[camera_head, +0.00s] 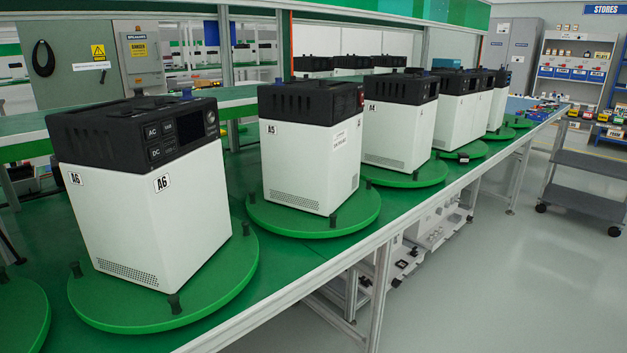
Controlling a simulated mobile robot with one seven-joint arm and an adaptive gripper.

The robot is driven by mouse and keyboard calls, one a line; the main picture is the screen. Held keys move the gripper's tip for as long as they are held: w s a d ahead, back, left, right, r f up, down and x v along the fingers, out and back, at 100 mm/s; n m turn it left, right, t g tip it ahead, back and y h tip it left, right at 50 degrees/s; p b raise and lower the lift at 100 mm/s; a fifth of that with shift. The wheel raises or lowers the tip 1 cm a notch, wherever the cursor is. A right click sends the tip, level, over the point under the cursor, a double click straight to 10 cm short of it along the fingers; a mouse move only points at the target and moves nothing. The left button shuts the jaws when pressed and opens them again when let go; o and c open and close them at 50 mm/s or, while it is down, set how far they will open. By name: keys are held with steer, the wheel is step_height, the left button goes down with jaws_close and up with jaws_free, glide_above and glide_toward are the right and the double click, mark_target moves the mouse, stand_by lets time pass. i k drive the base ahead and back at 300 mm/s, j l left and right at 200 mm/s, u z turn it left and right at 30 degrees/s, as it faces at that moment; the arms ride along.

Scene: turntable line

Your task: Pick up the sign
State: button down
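Several signs show, and I cannot tell which one the task means. A blue STORES sign (606,9) hangs high at the far right, above the shelving. A yellow warning triangle sign (98,52) is on a grey cabinet at the back left. A yellow and white danger sign (138,46) is on the cabinet panel beside it. No loose sign is clearly visible on the bench. My gripper is not in view.
A long green bench (232,318) carries white units with black tops on green turntables, including A6 (150,215) and A5 (300,165). A grey cart (585,200) stands at the right. The grey floor (470,290) between is clear.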

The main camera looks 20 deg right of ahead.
mark_target(588, 116)
steer(key=i+l+z, duration=0.25)
steer(key=l+z, duration=0.25)
steer(key=i+l+z, duration=0.3)
steer(key=l+z, duration=0.15)
steer(key=i+l+z, duration=0.75)
steer(key=z, duration=0.25)
steer(key=i+z, duration=0.3)
steer(key=i, duration=2.75)
steer(key=i+u, duration=0.15)
steer(key=i, duration=0.25)
steer(key=i+l+u, duration=0.15)
steer(key=i, duration=0.3)
steer(key=i+l+u, duration=0.15)
steer(key=i, duration=0.25)
steer(key=i+l+u, duration=0.15)
steer(key=i, duration=0.25)
